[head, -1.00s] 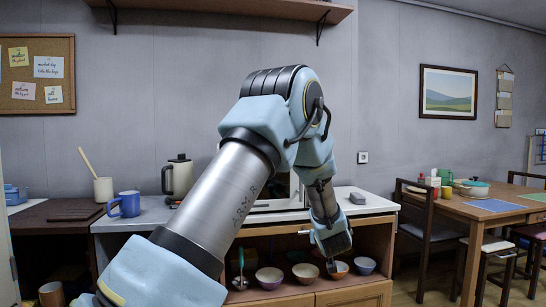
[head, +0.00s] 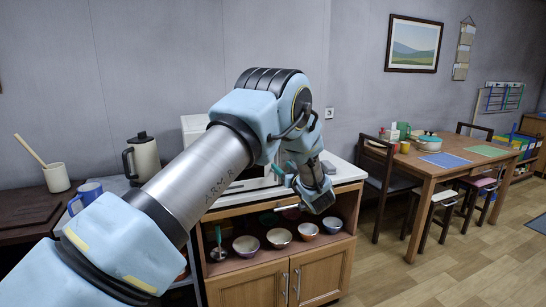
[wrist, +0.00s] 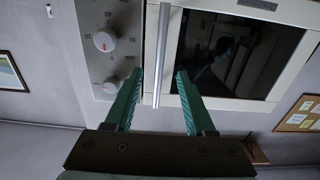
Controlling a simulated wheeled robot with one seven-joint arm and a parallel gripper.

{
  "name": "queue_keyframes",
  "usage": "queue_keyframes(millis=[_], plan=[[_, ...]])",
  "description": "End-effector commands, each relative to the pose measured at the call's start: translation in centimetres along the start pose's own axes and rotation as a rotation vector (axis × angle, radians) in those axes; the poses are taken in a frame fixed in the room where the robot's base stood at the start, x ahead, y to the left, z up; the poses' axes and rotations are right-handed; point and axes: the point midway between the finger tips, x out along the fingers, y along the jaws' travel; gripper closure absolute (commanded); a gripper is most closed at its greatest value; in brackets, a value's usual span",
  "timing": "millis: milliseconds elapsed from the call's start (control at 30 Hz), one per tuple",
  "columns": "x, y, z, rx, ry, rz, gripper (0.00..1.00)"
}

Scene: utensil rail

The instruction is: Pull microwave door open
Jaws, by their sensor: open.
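The white microwave (head: 194,127) stands on the counter, mostly hidden behind my arm in the head view. In the wrist view its front shows the door with a dark glass window (wrist: 236,58), a vertical silver bar handle (wrist: 163,50) and a panel with two round dials (wrist: 105,41). The door looks shut. My gripper (wrist: 160,73) is open, its green fingers on either side of the handle's lower part in the wrist picture. I cannot tell whether the fingertips reach past the bar or touch it. In the head view my gripper (head: 281,174) is in front of the microwave.
A kettle (head: 142,158), a blue mug (head: 86,196) and a white utensil pot (head: 56,178) stand to the left. Several bowls (head: 279,237) sit on the open shelf below the counter. A dining table (head: 440,170) with chairs stands right; the floor before it is clear.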

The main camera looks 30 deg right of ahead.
Motion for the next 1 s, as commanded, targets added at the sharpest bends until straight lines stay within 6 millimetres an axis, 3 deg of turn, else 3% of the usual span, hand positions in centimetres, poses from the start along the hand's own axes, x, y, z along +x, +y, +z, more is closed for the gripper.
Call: queue_keyframes(millis=[100,333,767,1000], plan=[[2.4,-0.1,-0.3,0.001,0.000,-0.002,0.45],[5.8,-0.1,-0.2,0.000,0.000,-0.001,0.45],[7.0,-0.1,0.0,0.001,0.000,0.000,0.45],[7.0,-0.1,0.0,0.001,0.000,0.000,0.69]])
